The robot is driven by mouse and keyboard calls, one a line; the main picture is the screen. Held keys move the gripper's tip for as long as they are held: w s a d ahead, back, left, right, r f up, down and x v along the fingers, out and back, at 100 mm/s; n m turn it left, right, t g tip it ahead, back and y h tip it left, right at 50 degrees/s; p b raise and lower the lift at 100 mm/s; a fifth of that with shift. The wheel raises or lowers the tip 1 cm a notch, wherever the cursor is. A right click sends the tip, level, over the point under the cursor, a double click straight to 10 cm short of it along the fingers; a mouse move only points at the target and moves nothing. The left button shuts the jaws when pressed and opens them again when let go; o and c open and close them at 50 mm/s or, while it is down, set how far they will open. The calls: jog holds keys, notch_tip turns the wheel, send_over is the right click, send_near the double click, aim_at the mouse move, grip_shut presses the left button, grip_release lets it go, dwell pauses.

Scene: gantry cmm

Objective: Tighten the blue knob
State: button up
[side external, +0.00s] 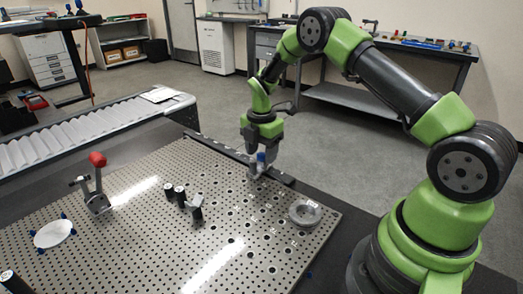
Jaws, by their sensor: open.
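The blue knob (261,157) shows as a small blue patch between or just behind the fingers of my gripper (260,160), near the far edge of the perforated plate (130,229). My gripper points down and is open. The fingers hide part of the knob, and I cannot tell whether they touch it. A small grey-white piece shows just below the fingers, too small to make out.
A toggle clamp with a red handle (97,160) stands on the plate at left. A white disc (53,233) sits among small blue pieces. Bare plate lies between them.

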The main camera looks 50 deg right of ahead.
aim_at(261, 154)
jog(key=c, duration=0.9)
jog(key=shift+m, duration=1.6)
jog(key=o, duration=0.9)
jog(key=shift+r, duration=0.1)
notch_tip(261, 154, up, 10)
